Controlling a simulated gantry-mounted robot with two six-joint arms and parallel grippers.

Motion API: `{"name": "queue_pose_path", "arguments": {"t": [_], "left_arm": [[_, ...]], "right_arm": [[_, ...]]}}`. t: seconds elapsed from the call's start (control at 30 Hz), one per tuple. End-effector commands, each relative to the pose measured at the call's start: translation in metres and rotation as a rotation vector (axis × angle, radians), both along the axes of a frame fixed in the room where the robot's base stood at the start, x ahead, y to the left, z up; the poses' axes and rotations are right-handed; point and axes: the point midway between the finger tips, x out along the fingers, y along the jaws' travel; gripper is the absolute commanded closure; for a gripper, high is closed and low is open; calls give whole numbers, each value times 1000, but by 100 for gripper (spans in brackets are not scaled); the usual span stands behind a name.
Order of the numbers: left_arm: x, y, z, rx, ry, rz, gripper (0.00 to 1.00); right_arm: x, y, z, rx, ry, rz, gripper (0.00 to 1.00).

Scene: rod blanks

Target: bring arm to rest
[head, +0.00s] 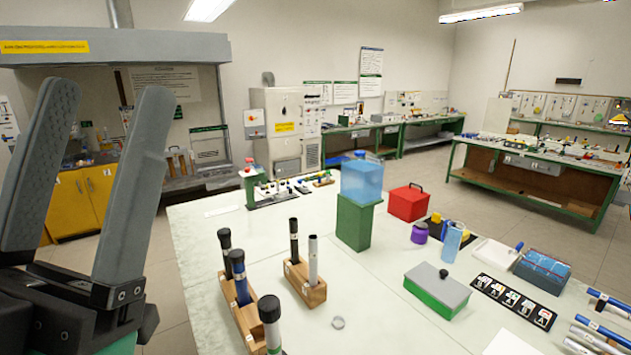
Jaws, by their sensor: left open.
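My left gripper (106,92) rises large and close at the left edge of the head view. Its two grey fingers point up and stand apart, with nothing between them. It is left of the white table (195,245) and touches none of the objects there. My right gripper is not in view. On the table, a wooden block (247,325) holds several upright rods with black tops, among them a blue rod (240,280) and a white-and-green rod (271,325). A second wooden block (306,285) holds a black rod (294,240) and a grey rod (313,262).
Behind are a green stand (354,225) with a blue translucent box (361,182) and a red box (408,203). A green box with grey lid (437,290) sits right. The left table part is clear.

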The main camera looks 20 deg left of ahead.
Motion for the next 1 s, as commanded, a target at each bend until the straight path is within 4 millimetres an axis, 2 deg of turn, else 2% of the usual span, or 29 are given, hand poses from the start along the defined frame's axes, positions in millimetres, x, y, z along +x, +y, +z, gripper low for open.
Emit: {"name": "queue_pose_path", "arguments": {"t": [0.03, 0.1, 0.13, 0.37, 0.7, 0.83, 0.9, 1.0], "left_arm": [[19, -8, -13, -35, 103, -119, 29], [39, -13, -28, -129, 225, -268, 29], [37, -13, 4, -120, 214, -255, 29], [37, -12, 96, -117, 211, -247, 29], [37, -11, 263, -116, 211, -244, 29], [37, -11, 303, -116, 212, -244, 29], [38, -11, 313, -116, 212, -243, 29], [38, -11, 317, -116, 212, -243, 29]], "right_arm": [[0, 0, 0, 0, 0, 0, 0], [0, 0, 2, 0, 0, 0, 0], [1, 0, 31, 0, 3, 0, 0], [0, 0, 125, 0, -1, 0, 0], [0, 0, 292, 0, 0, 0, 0], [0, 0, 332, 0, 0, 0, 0], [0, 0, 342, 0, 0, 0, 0], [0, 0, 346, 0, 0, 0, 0]]}}
